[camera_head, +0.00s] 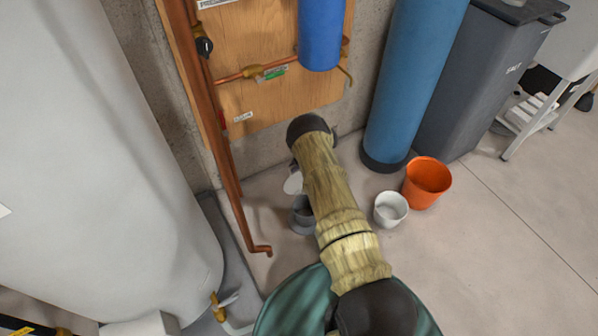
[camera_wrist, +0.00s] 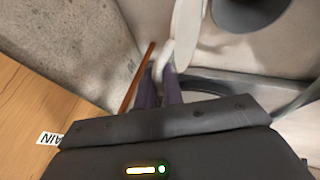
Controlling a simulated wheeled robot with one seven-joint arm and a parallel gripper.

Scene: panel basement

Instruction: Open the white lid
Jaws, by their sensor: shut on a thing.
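The white lid (camera_head: 293,183) shows as a small pale disc beside my arm in the head view, tilted up at the rim of a grey pot-like fitting (camera_head: 301,215) on the floor. In the wrist view the lid (camera_wrist: 187,28) is seen nearly edge-on, with part of the dark grey fitting (camera_wrist: 250,12) to its right. My gripper (camera_wrist: 160,74) has its purplish fingers close together on a narrow white part at the lid's near edge. In the head view my forearm hides the gripper and part of the fitting.
Copper pipes (camera_head: 228,165) run down the wooden panel (camera_head: 270,38) to the left. A white bucket (camera_head: 391,208) and an orange bucket (camera_head: 427,182) stand right of my arm, by a blue tank (camera_head: 408,85). A large white tank (camera_head: 90,150) fills the left.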

